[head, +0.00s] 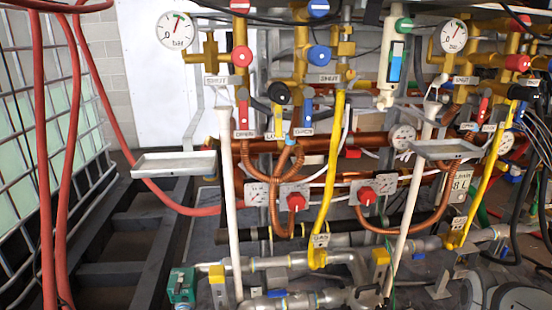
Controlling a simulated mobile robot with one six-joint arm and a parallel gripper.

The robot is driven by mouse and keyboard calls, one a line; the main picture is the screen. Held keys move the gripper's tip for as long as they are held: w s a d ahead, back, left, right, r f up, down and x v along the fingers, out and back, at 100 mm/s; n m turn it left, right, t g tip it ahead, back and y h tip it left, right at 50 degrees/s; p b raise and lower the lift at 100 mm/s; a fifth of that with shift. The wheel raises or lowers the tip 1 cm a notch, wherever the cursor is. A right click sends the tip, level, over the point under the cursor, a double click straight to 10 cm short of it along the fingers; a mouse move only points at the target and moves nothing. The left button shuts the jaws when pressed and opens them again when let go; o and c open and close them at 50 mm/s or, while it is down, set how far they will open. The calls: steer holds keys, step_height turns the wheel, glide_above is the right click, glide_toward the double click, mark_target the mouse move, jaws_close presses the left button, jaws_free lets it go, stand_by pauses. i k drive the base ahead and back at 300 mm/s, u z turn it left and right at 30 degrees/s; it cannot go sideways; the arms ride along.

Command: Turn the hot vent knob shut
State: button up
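Several round knobs sit on brass pipework. On the left unit a red knob (242,56) faces me below a pressure gauge, with another red knob (240,5) above it at the top edge. Blue knobs (319,55) and (319,8) sit to their right. On the right unit a red knob (517,62) sits beside a second gauge. No readable label marks any knob as the hot vent, so I cannot tell which one it is or how far it is turned. My gripper is not in view.
Small metal trays (174,164) and (447,149) jut out below the gauges (178,30) and (453,36). White pipes (230,200), a yellow gas pipe (330,180) and red hoses (40,150) run in front. A wire cage (50,120) stands left.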

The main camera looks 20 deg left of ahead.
mark_target(206, 147)
steer(key=u, duration=1.1)
steer(key=k, duration=1)
steer(key=u, duration=0.3)
steer(key=i, duration=0.95)
